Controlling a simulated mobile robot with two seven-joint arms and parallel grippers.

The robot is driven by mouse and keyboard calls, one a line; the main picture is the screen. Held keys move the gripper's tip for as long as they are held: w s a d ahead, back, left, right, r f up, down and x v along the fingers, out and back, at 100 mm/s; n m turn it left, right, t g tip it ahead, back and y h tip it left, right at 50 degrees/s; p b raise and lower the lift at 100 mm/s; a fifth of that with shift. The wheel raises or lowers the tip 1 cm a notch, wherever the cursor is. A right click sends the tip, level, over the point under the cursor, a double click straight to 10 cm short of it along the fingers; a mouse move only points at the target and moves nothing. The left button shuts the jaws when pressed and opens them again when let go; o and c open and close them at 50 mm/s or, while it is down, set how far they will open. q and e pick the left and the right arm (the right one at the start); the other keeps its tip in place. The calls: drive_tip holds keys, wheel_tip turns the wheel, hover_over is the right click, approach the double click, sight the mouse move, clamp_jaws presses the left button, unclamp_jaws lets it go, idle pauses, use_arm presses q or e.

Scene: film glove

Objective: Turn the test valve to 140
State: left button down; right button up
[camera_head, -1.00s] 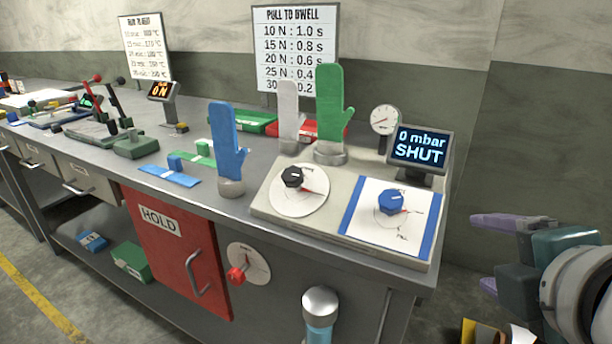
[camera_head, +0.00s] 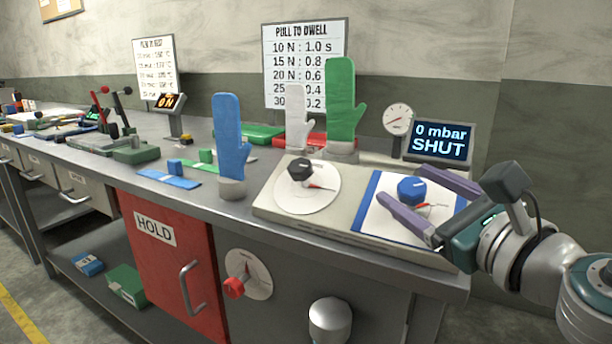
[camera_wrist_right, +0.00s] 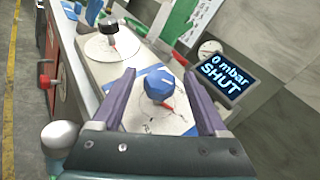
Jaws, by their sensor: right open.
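A blue knob (camera_head: 412,189) sits on a white dial plate (camera_head: 386,222) with blue edges, at the right of a pale panel on the bench. A red pointer line shows beside it. The display (camera_head: 441,141) behind reads "0 mbar SHUT". My right gripper (camera_head: 401,186) is open, its purple fingers reaching in from the right on either side of the blue knob in the picture. In the right wrist view the blue knob (camera_wrist_right: 157,86) shows between the fingers, with gaps on both sides; contact is not visible. My left gripper is not in view.
A black knob (camera_head: 301,170) on a round white dial stands left on the same panel. A round gauge (camera_head: 397,119) and green glove form (camera_head: 341,100) stand behind; a blue glove form (camera_head: 230,135) stands left. A red knob (camera_head: 233,287) is on the bench front.

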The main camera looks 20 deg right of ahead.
drive_tip(key=shift+w, duration=1.85)
clamp_jaws()
